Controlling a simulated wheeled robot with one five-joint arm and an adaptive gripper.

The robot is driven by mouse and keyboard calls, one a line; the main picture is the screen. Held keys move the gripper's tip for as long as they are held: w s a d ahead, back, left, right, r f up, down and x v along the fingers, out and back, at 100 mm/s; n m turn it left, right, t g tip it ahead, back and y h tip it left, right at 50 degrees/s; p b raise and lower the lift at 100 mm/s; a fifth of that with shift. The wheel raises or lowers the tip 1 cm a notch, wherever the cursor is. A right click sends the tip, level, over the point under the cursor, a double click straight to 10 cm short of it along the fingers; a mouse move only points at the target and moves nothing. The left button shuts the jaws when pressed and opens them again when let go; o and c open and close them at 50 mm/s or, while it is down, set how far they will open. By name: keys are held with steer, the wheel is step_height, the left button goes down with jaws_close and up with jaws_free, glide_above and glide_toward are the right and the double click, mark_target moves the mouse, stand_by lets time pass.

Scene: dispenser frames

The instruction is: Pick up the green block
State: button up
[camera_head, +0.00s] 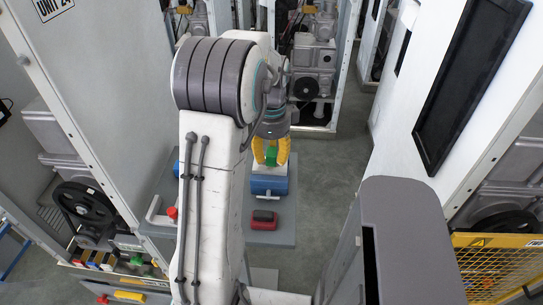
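My gripper (271,161) has two yellow fingers and points down over the grey platform, beyond my arm. A small green block (271,155) shows between the two fingers. The fingers stand apart on either side of it. Whether they touch it is too small to tell. The upper part of the block is partly hidden by my gripper. Just below the block in the picture is a blue object with a pale top (268,185). I cannot tell whether the block rests on it.
A red block-like object (264,219) lies on the grey platform (282,236) nearer to me. Small red and blue items sit at the platform's left, partly behind my arm. Tall white cabinets (85,110) flank both sides. Grey floor (325,170) is clear right of the platform.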

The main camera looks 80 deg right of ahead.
jaws_close()
steer(key=shift+r, duration=0.1)
